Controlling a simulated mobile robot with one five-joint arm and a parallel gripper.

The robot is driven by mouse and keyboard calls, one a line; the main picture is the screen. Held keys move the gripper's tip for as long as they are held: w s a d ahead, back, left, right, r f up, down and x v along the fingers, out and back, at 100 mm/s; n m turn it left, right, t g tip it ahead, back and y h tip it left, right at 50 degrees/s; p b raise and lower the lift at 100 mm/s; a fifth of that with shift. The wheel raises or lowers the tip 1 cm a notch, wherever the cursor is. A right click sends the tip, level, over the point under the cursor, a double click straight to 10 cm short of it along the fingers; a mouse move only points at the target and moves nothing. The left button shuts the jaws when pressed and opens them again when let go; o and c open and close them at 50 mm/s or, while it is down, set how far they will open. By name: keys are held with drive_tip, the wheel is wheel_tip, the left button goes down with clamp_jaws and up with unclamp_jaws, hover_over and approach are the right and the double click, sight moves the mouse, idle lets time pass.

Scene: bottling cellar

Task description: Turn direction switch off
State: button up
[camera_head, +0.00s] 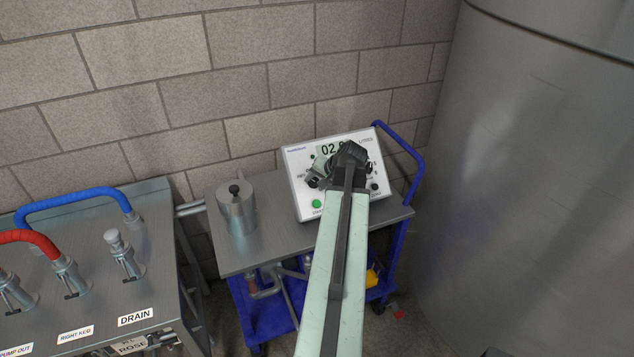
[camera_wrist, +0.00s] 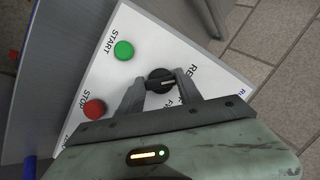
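The direction switch is a round black rotary knob (camera_wrist: 160,80) with a raised bar, on the sloped white panel. In the wrist view the bar lies nearly sideways, between my fingertips. My gripper (camera_wrist: 161,84) is at the knob, its two dark fingers apart, one on each side of it. I cannot tell whether they touch it. In the head view my gripper (camera_head: 338,168) and arm cover the middle of the control box (camera_head: 305,157), so the knob is hidden there. Printed letters beside the knob are partly cut off by my fingers.
A green START button (camera_wrist: 123,50) and a red STOP button (camera_wrist: 94,108) are near the knob. The box stands on a blue-framed trolley (camera_head: 245,258) with a metal cylinder (camera_head: 237,212). A large steel tank (camera_head: 530,180) is at the right, a hose bench (camera_head: 95,250) at the left.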

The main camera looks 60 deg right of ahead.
drive_tip(key=shift+s, duration=0.1)
drive_tip(key=shift+f+m, duration=0.1)
drive_tip(key=shift+m, duration=0.3)
drive_tip(key=m+t+b, duration=0.1)
drive_tip(key=m+b, duration=0.1)
drive_tip(key=m, duration=0.1)
drive_tip(key=shift+s+f, duration=0.1)
drive_tip(key=shift+a+m+t+b, duration=0.1)
drive_tip(key=shift+m+t+b, duration=0.55)
drive_tip(key=shift+m, duration=1.55)
drive_tip(key=o, duration=1.4)
